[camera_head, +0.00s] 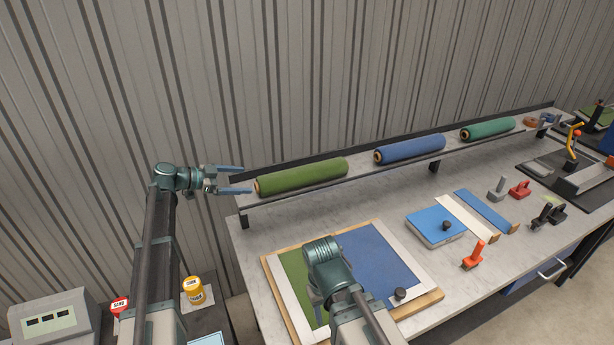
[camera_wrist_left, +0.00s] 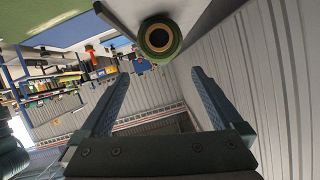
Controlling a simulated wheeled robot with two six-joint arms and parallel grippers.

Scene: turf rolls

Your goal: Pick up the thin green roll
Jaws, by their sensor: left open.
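An olive-green roll (camera_head: 302,177) with a brown hollow core lies at the left end of the raised shelf.
A blue roll (camera_head: 410,149) lies between the green ones on the shelf (camera_head: 365,172). Below are a framed board (camera_head: 437,294), a blue pad (camera_head: 432,224) and several small tools. The corrugated wall (camera_head: 300,70) stands close behind the shelf. A yellow jar (camera_head: 194,291) stands at lower left.

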